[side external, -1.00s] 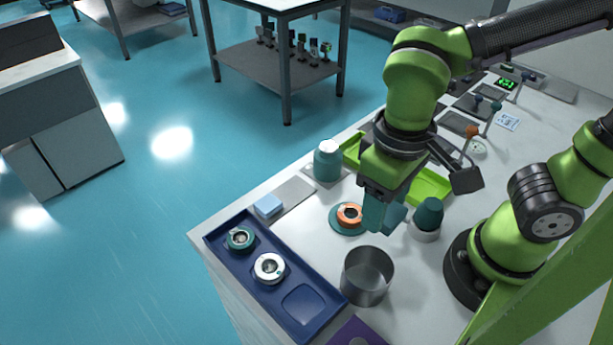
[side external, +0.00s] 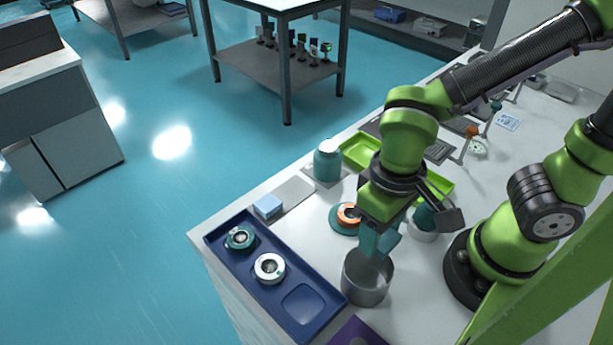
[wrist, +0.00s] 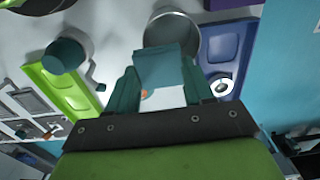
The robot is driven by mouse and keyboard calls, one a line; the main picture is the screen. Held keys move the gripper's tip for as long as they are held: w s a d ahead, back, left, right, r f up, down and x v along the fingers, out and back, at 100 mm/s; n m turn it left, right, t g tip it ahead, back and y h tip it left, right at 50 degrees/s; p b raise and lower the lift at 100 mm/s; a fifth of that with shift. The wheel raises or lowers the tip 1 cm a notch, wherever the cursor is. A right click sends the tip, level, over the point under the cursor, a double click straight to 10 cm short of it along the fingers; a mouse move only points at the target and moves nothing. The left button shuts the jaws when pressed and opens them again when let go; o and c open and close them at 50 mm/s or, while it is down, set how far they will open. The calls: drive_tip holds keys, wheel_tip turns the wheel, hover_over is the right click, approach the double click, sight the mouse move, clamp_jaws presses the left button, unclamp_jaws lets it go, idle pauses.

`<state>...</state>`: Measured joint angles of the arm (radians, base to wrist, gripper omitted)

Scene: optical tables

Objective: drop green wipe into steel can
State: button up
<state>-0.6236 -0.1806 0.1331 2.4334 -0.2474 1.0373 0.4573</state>
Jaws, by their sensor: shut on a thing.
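The steel can (side external: 366,283) stands upright on the white bench, and its round opening shows at the top of the wrist view (wrist: 186,34). My gripper (side external: 377,248) is directly above the can, pointing down, with its tips at about the height of the rim. In the wrist view, my teal fingers are shut on the green wipe (wrist: 161,69), a flat teal piece that overlaps the near part of the can's opening. In the side view I cannot clearly separate the wipe from the fingers. The inside of the can is partly hidden.
A blue tray (side external: 222,226) with two ring-shaped parts lies left of the can. An orange-ringed part (side external: 348,215) on a teal disc sits behind it. A teal jar (side external: 327,162), a light blue block (side external: 268,206), a lime tray (side external: 360,150) and a teal-capped container (side external: 424,222) stand nearby.

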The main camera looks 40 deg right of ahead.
drive_tip(key=o, duration=1.1)
wheel_tip(320, 180, up, 17)
drive_tip(key=shift+f, duration=0.1)
drive_tip(key=w+d+f+m+t, duration=0.1)
drive_tip(key=w+d+t, duration=0.1)
drive_tip(key=d, duration=0.2)
drive_tip(key=w+d+f+m+t+y, duration=0.1)
drive_tip(key=w+d+f+t, duration=0.1)
drive_tip(key=d, duration=0.2)
drive_tip(key=w+d+f+m+t+y, duration=0.1)
drive_tip(key=w+d+m+t, duration=0.1)
drive_tip(key=w+d+t, duration=0.1)
drive_tip(key=shift+d+f, duration=0.25)
drive_tip(key=shift+d, duration=0.65)
